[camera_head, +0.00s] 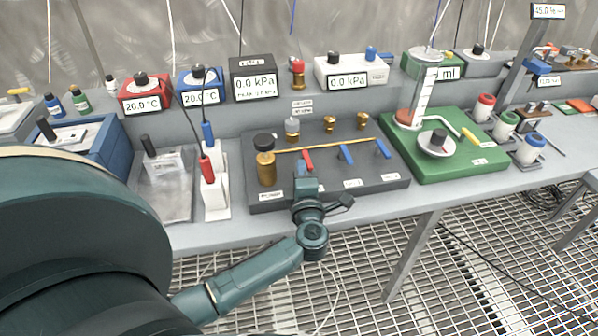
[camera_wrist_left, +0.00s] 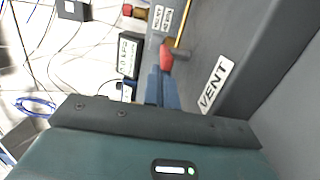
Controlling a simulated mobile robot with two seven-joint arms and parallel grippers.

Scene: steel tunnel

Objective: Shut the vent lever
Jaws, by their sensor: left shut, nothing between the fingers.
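A dark grey manifold block (camera_head: 262,197) stands on the bench with a yellow pipe along its top. A red lever (camera_head: 308,159) sits on the pipe, and two blue levers, a middle one (camera_head: 346,153) and a right one (camera_head: 383,149), are farther right. In the left wrist view the red lever (camera_wrist_left: 166,56) is just beyond my fingertips, with a label reading VENT (camera_wrist_left: 213,86) to its right. My left gripper (camera_head: 301,170) is shut and empty, at or very near the red lever; I cannot tell whether it touches. My right gripper is not in view.
A brass cylinder (camera_head: 266,168) stands at the block's left end. A white stand (camera_head: 216,197) with red and blue probes is left of it. A green board (camera_head: 470,163) with a syringe is at right. Gauge boxes, one a black kPa display (camera_head: 254,79), line the back shelf.

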